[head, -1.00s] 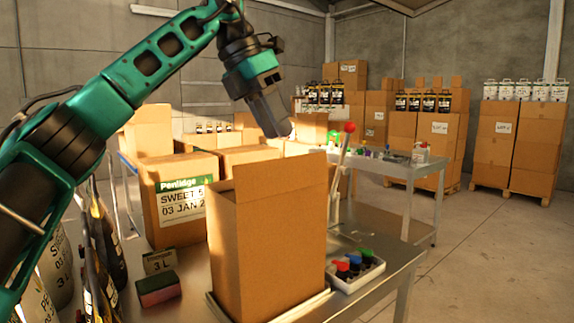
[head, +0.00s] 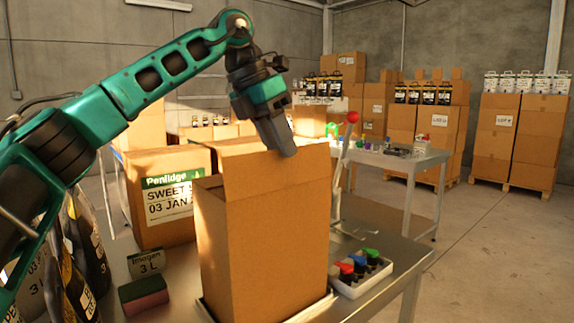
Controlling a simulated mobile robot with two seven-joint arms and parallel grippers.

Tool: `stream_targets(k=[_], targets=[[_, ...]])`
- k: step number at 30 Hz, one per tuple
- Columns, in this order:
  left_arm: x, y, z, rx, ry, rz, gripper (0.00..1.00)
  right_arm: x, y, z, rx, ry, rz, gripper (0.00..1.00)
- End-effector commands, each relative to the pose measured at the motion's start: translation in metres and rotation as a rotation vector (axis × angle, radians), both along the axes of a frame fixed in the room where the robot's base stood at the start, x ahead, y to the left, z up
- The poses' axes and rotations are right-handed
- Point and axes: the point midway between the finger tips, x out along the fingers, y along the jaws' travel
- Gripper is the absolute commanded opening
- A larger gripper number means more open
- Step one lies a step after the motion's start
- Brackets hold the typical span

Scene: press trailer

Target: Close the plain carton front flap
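The plain carton (head: 268,245) stands upright on a pale tray at the front of the metal table. One flap (head: 275,170) stands up along its top, and a narrower flap (head: 210,182) shows at its left. My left gripper (head: 284,150) points down at the upright flap's top edge, with its fingertips overlapping that edge in the head view. I cannot tell whether they touch it. Its fingers look close together, but their gap is not clear. My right gripper is not in view.
A labelled Penlidge carton (head: 160,215) stands behind at left. Dark bottles (head: 85,240), a sponge (head: 143,296) and a small sign (head: 147,263) are left of the plain carton. A tray of colored-top bottles (head: 362,274) is close at its right.

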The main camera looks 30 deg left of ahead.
Motion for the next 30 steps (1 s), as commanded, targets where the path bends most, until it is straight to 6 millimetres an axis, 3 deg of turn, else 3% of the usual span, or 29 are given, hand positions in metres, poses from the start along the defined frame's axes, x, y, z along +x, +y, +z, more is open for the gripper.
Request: stream_targets(k=[3,7,19,27,30], targets=[[0.005,-0.005,-0.019,0.000,0.002,-0.001,0.29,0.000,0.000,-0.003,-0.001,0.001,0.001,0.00],[0.009,-0.009,-0.030,0.000,0.001,0.000,0.29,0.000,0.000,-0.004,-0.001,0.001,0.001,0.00],[0.011,-0.011,-0.035,-0.001,0.000,0.000,0.28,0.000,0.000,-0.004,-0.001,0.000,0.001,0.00],[0.011,-0.011,-0.035,-0.001,-0.001,0.000,0.02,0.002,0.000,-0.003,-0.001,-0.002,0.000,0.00],[0.011,-0.011,-0.035,-0.001,-0.001,0.000,0.00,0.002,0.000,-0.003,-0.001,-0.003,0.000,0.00]])
